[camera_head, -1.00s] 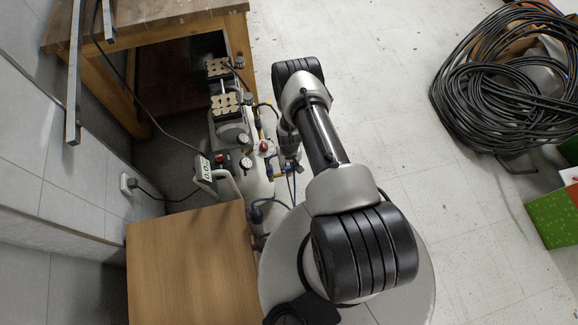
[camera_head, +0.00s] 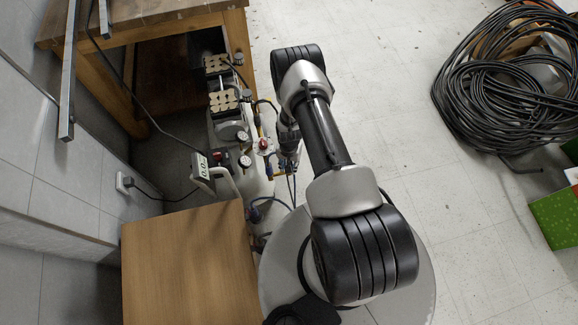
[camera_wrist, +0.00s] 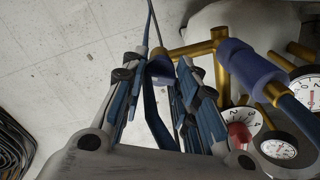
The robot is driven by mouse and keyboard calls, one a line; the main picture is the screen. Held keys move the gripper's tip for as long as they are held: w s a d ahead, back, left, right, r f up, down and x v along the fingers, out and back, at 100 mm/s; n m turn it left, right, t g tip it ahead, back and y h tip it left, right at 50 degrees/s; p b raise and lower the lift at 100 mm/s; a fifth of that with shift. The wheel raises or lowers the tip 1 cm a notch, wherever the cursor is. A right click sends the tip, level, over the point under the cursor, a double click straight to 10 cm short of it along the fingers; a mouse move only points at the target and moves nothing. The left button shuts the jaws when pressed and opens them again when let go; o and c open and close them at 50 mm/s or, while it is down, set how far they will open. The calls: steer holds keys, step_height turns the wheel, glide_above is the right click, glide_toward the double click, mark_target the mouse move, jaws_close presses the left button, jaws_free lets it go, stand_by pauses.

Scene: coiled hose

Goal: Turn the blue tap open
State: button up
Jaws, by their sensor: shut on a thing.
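The blue tap (camera_wrist: 160,68) sits at the end of a brass pipe on the compressor, between my fingertips in the wrist view. My gripper (camera_wrist: 157,80) is shut on it, with one blue-and-black finger on each side. The fingers hide part of the tap. In the head view my gripper (camera_head: 288,148) points down at the right side of the compressor (camera_head: 229,130), and the tap itself is hard to make out there.
A blue hose coupling (camera_wrist: 248,68) and pressure gauges (camera_wrist: 279,149) are close to the right finger. A coiled black hose (camera_head: 505,85) lies at right. Floor between is clear.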

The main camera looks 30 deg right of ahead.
steer(key=m+b, duration=0.2)
steer(key=m, duration=0.4)
steer(key=shift+m+b, duration=0.3)
steer(key=shift+b, duration=0.05)
steer(key=m+b, duration=0.1)
steer(key=m, duration=0.4)
steer(key=shift+b, duration=0.3)
steer(key=shift+m, duration=0.4)
steer(key=o, duration=1.1)
steer(key=shift+c, duration=0.2)
step_height(320, 180, up, 12)
